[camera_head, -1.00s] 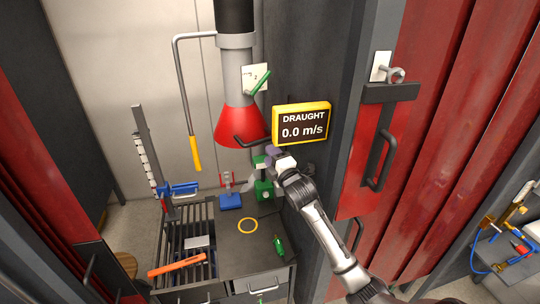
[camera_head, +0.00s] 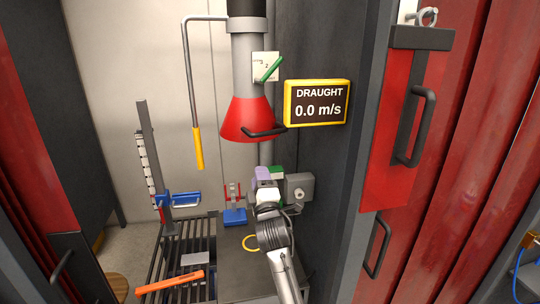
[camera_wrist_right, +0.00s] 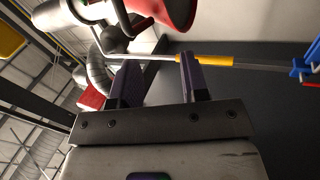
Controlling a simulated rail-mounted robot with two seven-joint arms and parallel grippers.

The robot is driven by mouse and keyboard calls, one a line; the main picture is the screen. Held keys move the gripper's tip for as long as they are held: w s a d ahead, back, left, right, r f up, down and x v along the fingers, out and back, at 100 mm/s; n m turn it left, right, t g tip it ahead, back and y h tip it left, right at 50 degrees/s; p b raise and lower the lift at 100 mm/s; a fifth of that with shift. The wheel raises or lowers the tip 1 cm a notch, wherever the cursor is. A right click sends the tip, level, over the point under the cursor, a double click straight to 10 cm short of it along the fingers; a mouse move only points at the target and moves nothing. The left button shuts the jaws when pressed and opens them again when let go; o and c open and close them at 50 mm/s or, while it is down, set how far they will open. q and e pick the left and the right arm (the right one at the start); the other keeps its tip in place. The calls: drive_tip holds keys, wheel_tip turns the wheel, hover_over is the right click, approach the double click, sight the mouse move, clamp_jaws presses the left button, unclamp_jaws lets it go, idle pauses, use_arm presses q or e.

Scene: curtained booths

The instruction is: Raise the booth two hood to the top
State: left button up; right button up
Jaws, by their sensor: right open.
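The red cone hood (camera_head: 240,118) hangs on a grey duct (camera_head: 247,70) above the bench, with a black bar handle (camera_head: 264,132) at its lower front rim. I cannot read a booth number. My right gripper (camera_head: 265,176) is below the hood and its handle, apart from both. In the right wrist view the gripper (camera_wrist_right: 153,72) has its two dark fingers spread with nothing held between them. The red hood (camera_wrist_right: 172,10) and black handle (camera_wrist_right: 122,22) lie beyond the fingertips at the top. My left gripper is not in view.
A yellow draught display (camera_head: 317,103) reads 0.0 m/s right of the hood. A green lever (camera_head: 270,69) sits on the duct. A rod with a yellow grip (camera_head: 197,148) hangs left. A slatted bench (camera_head: 180,240) stands below. A red door panel (camera_head: 397,160) borders the right.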

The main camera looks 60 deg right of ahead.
sight(270, 133)
drive_tip(key=w+d+r+m+g+h, duration=0.1)
drive_tip(key=d+r, duration=0.2)
drive_tip(key=w+d+r+m+g+h+p, duration=0.1)
drive_tip(key=d+r, duration=0.2)
drive_tip(key=d, duration=0.1)
drive_tip(key=w+d+r+m+g+h+p, duration=0.1)
drive_tip(key=d+r+h, duration=0.1)
drive_tip(key=d+r, duration=0.1)
drive_tip(key=shift+w+d+r, duration=0.15)
drive_tip(key=shift+r, duration=0.05)
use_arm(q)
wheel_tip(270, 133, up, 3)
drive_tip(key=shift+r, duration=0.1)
use_arm(e)
drive_tip(key=shift+d, duration=0.15)
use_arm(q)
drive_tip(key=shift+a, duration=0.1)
use_arm(e)
drive_tip(key=shift+c, duration=0.2)
drive_tip(key=c, duration=0.6)
clamp_jaws()
